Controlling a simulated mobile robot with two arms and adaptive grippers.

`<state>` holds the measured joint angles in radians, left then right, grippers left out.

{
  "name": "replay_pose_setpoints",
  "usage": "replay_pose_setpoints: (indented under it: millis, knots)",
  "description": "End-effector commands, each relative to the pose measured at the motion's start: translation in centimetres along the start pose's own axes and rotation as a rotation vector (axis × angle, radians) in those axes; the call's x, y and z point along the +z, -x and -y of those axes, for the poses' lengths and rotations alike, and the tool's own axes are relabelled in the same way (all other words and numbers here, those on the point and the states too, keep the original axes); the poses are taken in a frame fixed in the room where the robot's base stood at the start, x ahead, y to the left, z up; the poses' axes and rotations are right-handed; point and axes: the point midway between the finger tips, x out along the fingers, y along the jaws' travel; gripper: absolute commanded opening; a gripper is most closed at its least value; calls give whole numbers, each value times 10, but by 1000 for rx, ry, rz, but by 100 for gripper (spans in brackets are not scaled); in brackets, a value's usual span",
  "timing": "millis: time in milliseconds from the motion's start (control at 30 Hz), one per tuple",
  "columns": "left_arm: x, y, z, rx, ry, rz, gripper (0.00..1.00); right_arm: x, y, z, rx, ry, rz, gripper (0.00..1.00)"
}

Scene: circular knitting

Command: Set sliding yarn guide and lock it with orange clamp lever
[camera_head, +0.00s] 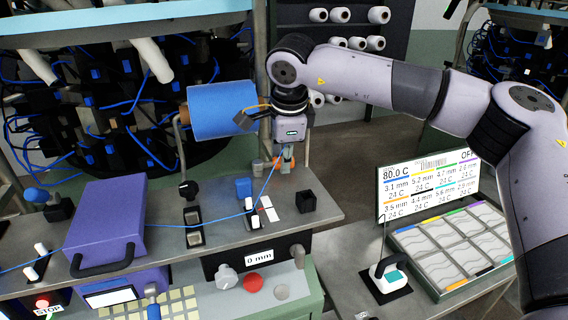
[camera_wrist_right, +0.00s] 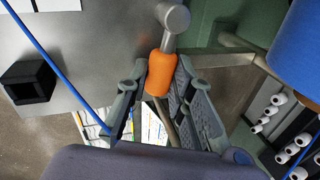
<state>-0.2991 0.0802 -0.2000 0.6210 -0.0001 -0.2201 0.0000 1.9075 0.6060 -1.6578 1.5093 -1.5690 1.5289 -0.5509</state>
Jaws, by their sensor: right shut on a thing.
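My right gripper (camera_head: 287,160) reaches down from above at the back right of the grey machine table. It is shut on the orange clamp lever (camera_wrist_right: 161,74), whose orange grip lies between the fingers in the right wrist view. The lever's metal pivot knob (camera_wrist_right: 173,17) shows above the grip. In the head view the lever is mostly hidden by the gripper. What looks like the sliding yarn guide (camera_head: 253,216), a small white and black block, stands on the table beside a white strip with a red mark. Blue yarn runs to it. My left gripper is not in view.
A purple box (camera_head: 107,224) with a black handle stands at the left. A black square holder (camera_head: 306,201) is right of the strip. A display (camera_head: 428,183) and sample tray (camera_head: 450,246) are at the right.

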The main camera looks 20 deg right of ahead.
Motion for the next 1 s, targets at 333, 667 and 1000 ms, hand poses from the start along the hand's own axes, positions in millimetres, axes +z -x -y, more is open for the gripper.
replay_pose_setpoints:
  millis: [333, 667, 1000]
  knots:
    - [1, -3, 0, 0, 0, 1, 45, 0, -1, 6, -2, 94, 32, 0]
    - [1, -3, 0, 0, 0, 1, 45, 0, -1, 6, -2, 102, 34, 0]
    - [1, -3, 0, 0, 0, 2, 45, 0, -1, 6, -1, 102, 34, 36]
